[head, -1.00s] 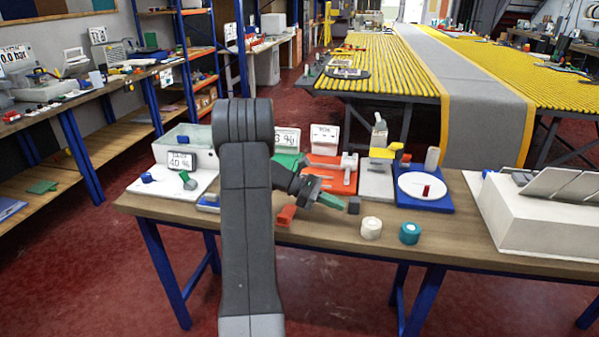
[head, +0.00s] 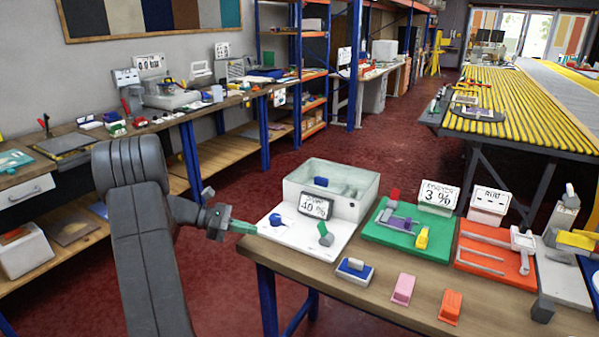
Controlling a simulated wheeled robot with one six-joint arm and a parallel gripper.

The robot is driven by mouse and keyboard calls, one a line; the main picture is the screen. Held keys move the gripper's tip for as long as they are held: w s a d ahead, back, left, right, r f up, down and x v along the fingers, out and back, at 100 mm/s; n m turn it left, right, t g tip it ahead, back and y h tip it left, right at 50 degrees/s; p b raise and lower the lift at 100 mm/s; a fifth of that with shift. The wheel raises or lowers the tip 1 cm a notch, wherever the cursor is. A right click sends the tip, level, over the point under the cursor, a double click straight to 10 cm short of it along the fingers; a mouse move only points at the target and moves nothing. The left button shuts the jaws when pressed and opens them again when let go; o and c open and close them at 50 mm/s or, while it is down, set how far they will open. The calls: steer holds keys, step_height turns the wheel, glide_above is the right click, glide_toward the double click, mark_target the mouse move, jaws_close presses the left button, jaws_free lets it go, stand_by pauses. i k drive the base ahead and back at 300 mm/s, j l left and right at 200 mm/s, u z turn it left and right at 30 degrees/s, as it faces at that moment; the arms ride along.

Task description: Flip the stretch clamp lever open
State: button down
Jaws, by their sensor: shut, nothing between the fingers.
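A white plate (head: 290,243) with a clear bin (head: 330,190) and a 40 % display stands between my gripper and the green plate. Blue, pink (head: 403,288) and orange (head: 450,306) blocks line the front edge. An orange plate (head: 490,256) is at right. Red floor is open at left.

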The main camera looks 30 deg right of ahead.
mark_target(395, 193)
steer(key=i+j+u, duration=0.2)
steer(key=i, duration=0.25)
steer(key=i+j+u, duration=0.15)
steer(key=i, duration=0.35)
steer(key=i+j+u, duration=0.2)
steer(key=i, duration=0.3)
steer(key=i+l+z, duration=0.2)
steer(key=i+z, duration=0.25)
steer(key=i+l+z, duration=0.1)
steer(key=i+z, duration=0.6)
steer(key=z, duration=0.2)
steer(key=i+j+z, duration=0.4)
steer(key=i+l+z, duration=0.25)
steer(key=i+z, duration=0.65)
steer(key=i, duration=0.2)
steer(key=i+j+z, duration=0.2)
steer(key=i+z, duration=0.25)
steer(key=i+l+z, duration=0.15)
steer(key=i+z, duration=0.25)
steer(key=i+l+z, duration=0.1)
steer(key=i+z, duration=0.15)
steer(key=z, duration=0.15)
steer(key=i+z, duration=0.4)
steer(key=i+j+z, duration=0.15)
steer(key=z, duration=0.25)
steer(key=i, duration=0.1)
